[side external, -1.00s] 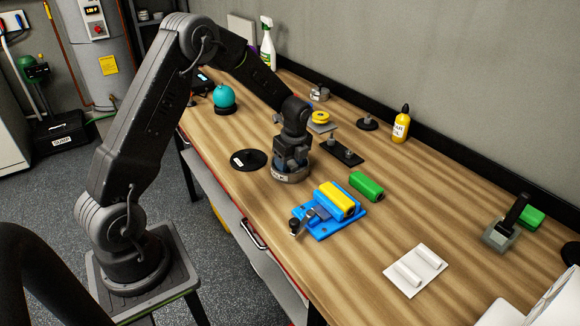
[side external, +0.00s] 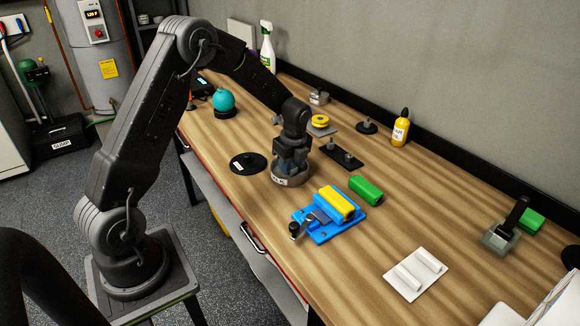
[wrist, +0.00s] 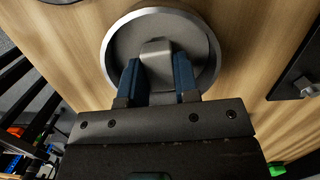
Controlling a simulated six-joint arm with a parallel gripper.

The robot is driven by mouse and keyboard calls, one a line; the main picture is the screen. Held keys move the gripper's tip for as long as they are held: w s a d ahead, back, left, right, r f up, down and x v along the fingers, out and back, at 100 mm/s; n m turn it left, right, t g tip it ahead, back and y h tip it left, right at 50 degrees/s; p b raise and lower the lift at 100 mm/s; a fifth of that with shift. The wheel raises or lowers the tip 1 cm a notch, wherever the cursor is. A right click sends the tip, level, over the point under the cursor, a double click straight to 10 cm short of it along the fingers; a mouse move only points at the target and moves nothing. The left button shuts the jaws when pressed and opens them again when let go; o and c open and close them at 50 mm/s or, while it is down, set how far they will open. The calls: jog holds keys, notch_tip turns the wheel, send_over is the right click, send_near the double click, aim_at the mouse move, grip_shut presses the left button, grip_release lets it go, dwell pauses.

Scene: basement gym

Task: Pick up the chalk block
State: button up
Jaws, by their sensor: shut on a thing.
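A pale grey block (wrist: 156,55) stands in a round grey metal dish (side external: 291,181) with a small white label on its side; the lettering is hard to read. My gripper (side external: 291,165) points straight down over the dish. In the wrist view its two blue fingers (wrist: 156,78) are shut on the grey block, one on each side. The dish rim rings the block and fingertips in that view. In the side view the block is hidden by the gripper and the dish wall. The dish appears to rest on the wooden bench.
A black disc (side external: 248,163) lies left of the dish. A dark plate with knobs (side external: 341,155) is close at the right. In front are a blue vise (side external: 322,233) with a yellow block, and a green block (side external: 366,190). A white plate (side external: 405,287) sits farther right. Bare wood lies between.

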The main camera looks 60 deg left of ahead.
jog(key=r, duration=0.4)
jog(key=shift+s+a, duration=0.25)
jog(key=shift+a, duration=0.05)
jog(key=s+a+r, duration=0.6)
jog(key=s+a, duration=0.1)
jog(key=s, duration=0.1)
jog(key=shift+a+r, duration=0.2)
jog(key=o, duration=0.4)
jog(key=c, duration=0.3)
